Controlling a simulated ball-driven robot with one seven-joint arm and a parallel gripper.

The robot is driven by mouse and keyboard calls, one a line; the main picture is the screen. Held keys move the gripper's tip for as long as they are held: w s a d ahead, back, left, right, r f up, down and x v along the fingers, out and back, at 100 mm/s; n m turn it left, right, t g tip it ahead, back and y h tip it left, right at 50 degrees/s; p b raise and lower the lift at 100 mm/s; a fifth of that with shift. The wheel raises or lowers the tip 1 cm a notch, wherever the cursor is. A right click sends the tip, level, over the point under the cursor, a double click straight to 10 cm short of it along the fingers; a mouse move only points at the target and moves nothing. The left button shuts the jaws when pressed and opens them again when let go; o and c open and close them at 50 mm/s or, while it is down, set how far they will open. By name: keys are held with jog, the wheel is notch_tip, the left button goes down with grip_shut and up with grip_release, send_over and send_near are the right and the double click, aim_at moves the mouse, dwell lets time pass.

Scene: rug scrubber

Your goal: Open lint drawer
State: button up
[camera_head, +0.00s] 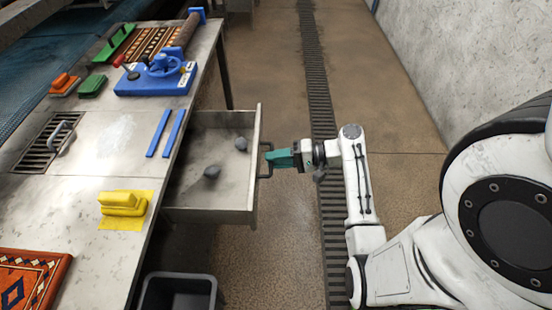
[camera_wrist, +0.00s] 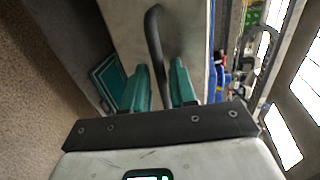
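The lint drawer (camera_head: 185,206) is a shallow metal tray, pulled well out from under the worktable. My gripper (camera_head: 276,159) is at the handle, outside the drawer front. In the wrist view my gripper's teal fingers (camera_wrist: 160,78) lie on both sides of the bar, closed on it. The exact finger contact is partly hidden.
The worktable (camera_head: 90,215) carries a yellow tool (camera_head: 123,204), two blue strips (camera_head: 165,133) and a blue device (camera_head: 157,74). A dark bin (camera_head: 146,298) stands below the drawer's near side. A floor grate (camera_head: 327,205) and open floor lie right of the drawer.

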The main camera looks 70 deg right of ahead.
jog(key=shift+o, duration=0.8)
jog(key=v, duration=1)
jog(key=shift+s+d+b, duration=0.15)
jog(key=shift+s+b, duration=0.2)
jog(key=shift+b, duration=0.05)
jog(key=shift+r, duration=0.1)
